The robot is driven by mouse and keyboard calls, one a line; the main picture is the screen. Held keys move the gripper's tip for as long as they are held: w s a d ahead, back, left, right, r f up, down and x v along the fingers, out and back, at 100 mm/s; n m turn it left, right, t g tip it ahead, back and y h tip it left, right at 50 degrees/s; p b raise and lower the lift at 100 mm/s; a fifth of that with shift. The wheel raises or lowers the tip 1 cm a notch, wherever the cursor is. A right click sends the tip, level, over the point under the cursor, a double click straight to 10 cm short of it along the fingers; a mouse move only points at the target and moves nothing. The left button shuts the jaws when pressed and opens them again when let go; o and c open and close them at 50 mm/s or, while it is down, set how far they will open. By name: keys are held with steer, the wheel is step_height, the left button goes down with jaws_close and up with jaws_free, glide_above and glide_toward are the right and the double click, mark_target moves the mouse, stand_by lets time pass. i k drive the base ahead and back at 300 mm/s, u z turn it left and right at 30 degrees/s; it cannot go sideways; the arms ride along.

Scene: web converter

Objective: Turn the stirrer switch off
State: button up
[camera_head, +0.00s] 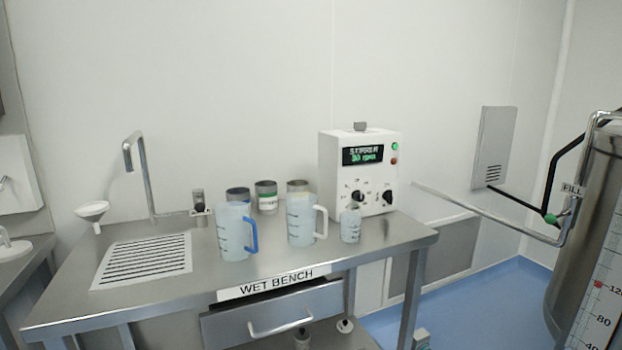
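The stirrer control box (333,170) is white and stands at the back right of the steel bench. Its dark display (362,155) shows green text that reads "STIRRER" and about "30 rpm". A green lamp or button (394,146) sits right of the display, above a red one (394,161). My gripper is not in view.
Cans stand behind. A steel pipe (490,213) extends from the right toward the box. Blue floor (490,300) is clear at right.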

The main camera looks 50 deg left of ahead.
mark_target(387, 196)
steer(key=u, duration=1.75)
steer(key=k, duration=1.2)
steer(key=z, duration=0.9)
steer(key=i, duration=1.6)
steer(key=u, duration=0.85)
steer(key=i, duration=0.35)
steer(key=u, duration=0.25)
